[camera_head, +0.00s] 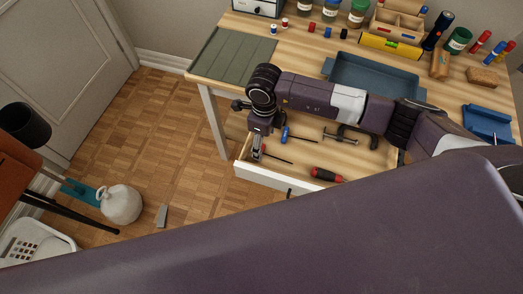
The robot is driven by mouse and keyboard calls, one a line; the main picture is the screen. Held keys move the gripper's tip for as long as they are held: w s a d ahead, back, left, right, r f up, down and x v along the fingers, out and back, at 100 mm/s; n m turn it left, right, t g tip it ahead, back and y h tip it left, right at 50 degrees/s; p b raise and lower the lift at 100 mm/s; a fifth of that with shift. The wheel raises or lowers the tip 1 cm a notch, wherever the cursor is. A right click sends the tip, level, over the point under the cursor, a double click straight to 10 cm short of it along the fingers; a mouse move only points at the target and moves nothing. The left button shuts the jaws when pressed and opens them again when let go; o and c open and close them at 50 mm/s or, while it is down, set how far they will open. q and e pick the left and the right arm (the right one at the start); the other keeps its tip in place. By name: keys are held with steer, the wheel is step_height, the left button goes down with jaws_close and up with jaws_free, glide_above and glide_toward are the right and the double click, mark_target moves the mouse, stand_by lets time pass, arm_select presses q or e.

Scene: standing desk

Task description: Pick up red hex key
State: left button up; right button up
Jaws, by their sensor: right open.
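A thin tool with a small red end (278,157) lies in the open desk drawer at its left side. It may be the red hex key; it is too small to be sure. My right gripper (257,155) points down over the drawer's left end, its fingers open and close beside the red end. I see nothing held in it. The gripper partly hides that end of the tool. My left gripper is not in view.
The drawer (262,180) also holds a blue-handled screwdriver (285,134), a dark clamp (341,136) and a red-and-black handled tool (326,175). A blue tray (375,77) and green mat (233,54) lie on the desktop above. A white jug (121,205) stands on the floor.

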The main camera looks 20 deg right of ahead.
mark_target(275, 158)
steer(key=shift+w+a+f+p, duration=0.15)
steer(key=shift+f+p, duration=0.15)
steer(key=shift+f, duration=1.25)
steer(key=shift+w+a+f+p, duration=0.15)
steer(key=shift+f+p, duration=0.15)
steer(key=shift+f, duration=1.2)
steer(key=shift+s, duration=0.15)
steer(key=c, duration=1.2)
